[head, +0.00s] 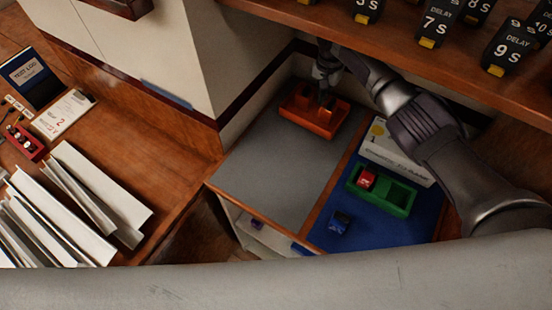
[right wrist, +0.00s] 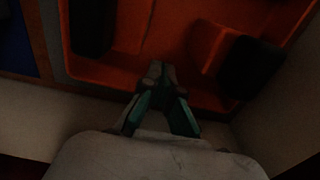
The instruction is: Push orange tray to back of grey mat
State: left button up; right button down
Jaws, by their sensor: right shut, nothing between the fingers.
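The orange tray (head: 308,125) sits at the upper end of the grey mat (head: 265,170), close to the cream wall. It holds dark blocks, seen in the right wrist view as a block at the left (right wrist: 92,25) and one at the right (right wrist: 252,65). My right gripper (head: 325,98) is shut and empty, pointing down at the tray; its fingers hide part of it. In the right wrist view the right gripper's tips (right wrist: 157,75) overlap the orange tray (right wrist: 130,70) between the blocks. Whether they touch it, I cannot tell. My left gripper is not in view.
A shelf (head: 400,40) with black "DELAY" blocks overhangs. The mat's lower part is bare.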

jog(key=shift+r, duration=0.1)
notch_tip(320, 180, up, 7)
jog(key=shift+r, duration=0.2)
dwell(0.5)
